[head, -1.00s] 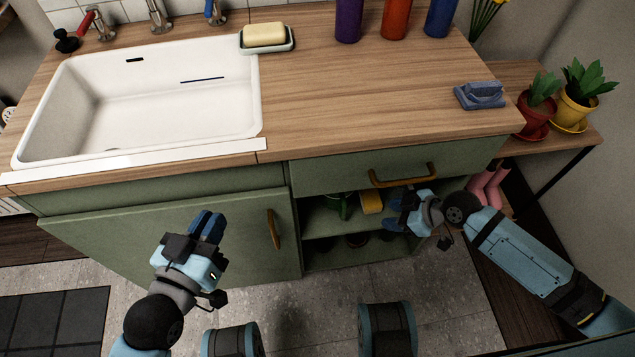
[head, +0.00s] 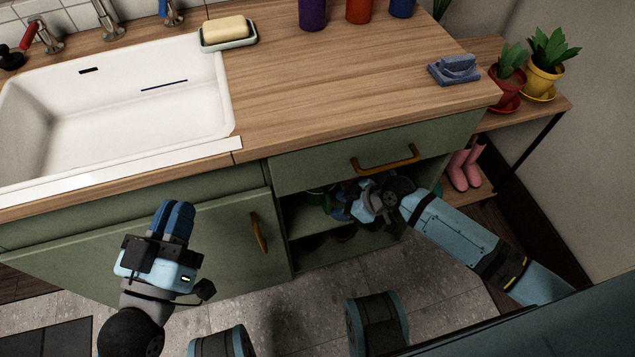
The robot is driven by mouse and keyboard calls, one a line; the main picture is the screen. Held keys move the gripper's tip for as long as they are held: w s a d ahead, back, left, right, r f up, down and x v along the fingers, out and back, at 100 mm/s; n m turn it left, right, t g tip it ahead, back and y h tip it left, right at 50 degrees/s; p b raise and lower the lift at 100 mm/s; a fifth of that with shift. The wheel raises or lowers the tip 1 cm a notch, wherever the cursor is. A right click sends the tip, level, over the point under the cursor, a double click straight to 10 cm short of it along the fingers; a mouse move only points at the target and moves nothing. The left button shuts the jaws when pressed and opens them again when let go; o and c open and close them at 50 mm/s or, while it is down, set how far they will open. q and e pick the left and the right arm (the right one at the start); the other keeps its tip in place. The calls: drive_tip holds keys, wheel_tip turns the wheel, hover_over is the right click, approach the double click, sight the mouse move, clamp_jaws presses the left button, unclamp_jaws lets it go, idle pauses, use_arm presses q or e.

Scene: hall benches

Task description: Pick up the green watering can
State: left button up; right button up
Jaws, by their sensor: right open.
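My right gripper (head: 340,208) is open and reaches into this shelf, right beside the green object. It hides most of that object, and I cannot tell whether they touch. My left gripper (head: 177,218) is shut and empty, held in front of the green cabinet door.
The drawer (head: 370,150) with its brass handle (head: 388,160) is just above my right gripper. Pink boots (head: 463,168) stand on the right.

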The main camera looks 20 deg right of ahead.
sight(329, 208)
drive_tip(key=b+x, duration=0.2)
drive_tip(key=x, duration=0.3)
drive_tip(key=shift+d, duration=0.1)
use_arm(q)
drive_tip(key=shift+d+f, duration=0.2)
drive_tip(key=shift+f, duration=0.7)
use_arm(e)
clamp_jaws()
